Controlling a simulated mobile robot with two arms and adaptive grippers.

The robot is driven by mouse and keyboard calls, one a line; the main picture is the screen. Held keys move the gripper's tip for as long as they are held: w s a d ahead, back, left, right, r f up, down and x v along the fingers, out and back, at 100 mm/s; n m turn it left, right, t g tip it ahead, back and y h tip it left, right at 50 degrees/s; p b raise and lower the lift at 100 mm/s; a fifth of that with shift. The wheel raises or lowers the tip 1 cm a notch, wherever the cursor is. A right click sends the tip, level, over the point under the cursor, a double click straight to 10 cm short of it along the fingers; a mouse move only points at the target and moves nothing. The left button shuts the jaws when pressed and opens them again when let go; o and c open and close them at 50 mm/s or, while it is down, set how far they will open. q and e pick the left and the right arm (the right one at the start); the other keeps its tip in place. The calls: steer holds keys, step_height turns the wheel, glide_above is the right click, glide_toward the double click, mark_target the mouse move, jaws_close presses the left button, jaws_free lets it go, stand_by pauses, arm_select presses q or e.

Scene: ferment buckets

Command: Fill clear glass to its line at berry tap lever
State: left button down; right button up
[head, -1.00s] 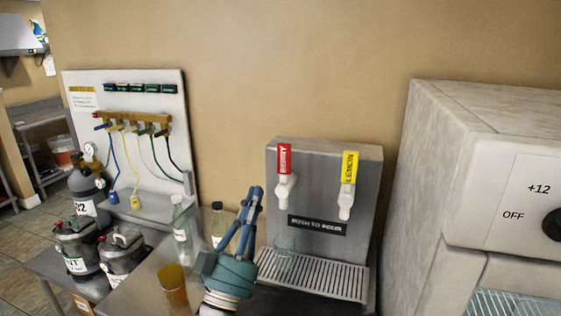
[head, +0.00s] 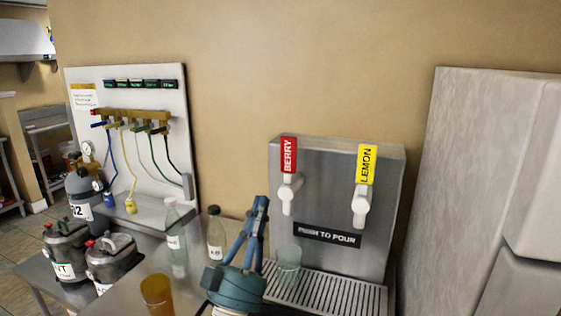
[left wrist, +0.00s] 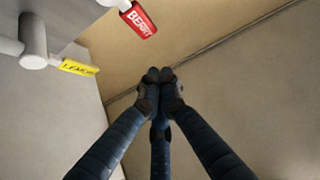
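The clear glass (head: 289,256) stands upright on the drip tray (head: 335,296), below the berry tap; I see no drink in it. The berry tap has a white lever and spout (head: 288,193) under a red BERRY label (head: 289,155). In the left wrist view the red label (left wrist: 138,20) shows at the top. My left gripper (head: 261,203) points upward, left of the berry tap and the glass, apart from the lever. In the left wrist view its fingertips (left wrist: 159,75) meet with nothing between them. The glass's fill line is too small to tell. My right gripper is not in view.
A lemon tap (head: 361,203) with a yellow label is right of the berry tap. An amber cup (head: 157,294) and two bottles (head: 216,235) stand left of my gripper. A large grey machine (head: 480,170) stands at the right.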

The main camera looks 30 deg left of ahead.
arm_select(q)
steer(key=p, duration=0.5)
glide_toward(285, 139)
step_height(285, 139, up, 4)
steer(key=shift+w+a+f+p, duration=0.1)
steer(key=shift+w+a+p, duration=0.15)
steer(key=shift+w, duration=0.6)
steer(key=shift+w+a+f+p, duration=0.15)
steer(key=shift+w+p, duration=0.1)
steer(key=shift+w, duration=0.6)
